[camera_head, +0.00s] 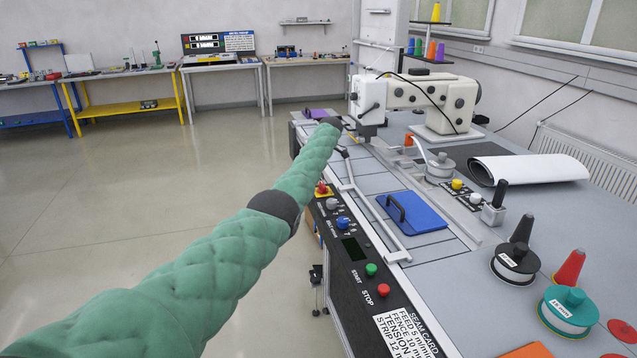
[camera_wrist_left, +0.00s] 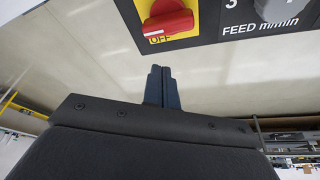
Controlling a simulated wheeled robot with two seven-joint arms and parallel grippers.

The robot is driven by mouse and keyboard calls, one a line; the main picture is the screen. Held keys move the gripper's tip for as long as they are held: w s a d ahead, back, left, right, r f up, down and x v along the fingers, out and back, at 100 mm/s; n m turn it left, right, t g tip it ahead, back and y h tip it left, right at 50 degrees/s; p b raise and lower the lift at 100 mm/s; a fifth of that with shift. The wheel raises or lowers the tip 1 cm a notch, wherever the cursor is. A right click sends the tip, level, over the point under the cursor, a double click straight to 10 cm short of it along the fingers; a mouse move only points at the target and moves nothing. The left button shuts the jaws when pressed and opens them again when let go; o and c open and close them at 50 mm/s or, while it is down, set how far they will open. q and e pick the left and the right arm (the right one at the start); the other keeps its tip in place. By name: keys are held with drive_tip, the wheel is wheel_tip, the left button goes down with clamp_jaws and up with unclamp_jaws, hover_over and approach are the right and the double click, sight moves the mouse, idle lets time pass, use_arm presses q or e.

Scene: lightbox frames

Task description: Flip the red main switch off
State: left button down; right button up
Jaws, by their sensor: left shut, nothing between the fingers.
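The red main switch (camera_wrist_left: 167,20) is a red rotary handle on a yellow plate at the top of the left wrist view. Its handle lies nearly level, the left end slightly lower, above the word OFF. It also shows small in the head view (camera_head: 322,188) on the black front panel, beside my green arm. My left gripper (camera_wrist_left: 162,70) is shut and empty, its dark fingertips below the switch in the picture, with a visible gap. In the head view I cannot make out the left gripper's fingers. My right gripper is in neither view.
Beside the switch are a grey knob (camera_head: 332,204), a blue knob (camera_head: 343,223), a green START button (camera_head: 371,270) and a red STOP button (camera_head: 383,294). A curved metal rail (camera_head: 371,208) and a blue plate (camera_head: 412,212) lie behind. Floor (camera_head: 180,180) left of the table is clear.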

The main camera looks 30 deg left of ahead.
use_arm(q)
drive_tip(key=b+v, duration=0.2)
drive_tip(key=v, duration=0.4)
drive_tip(key=shift+a+r, duration=0.3)
drive_tip(key=shift+r, duration=0.05)
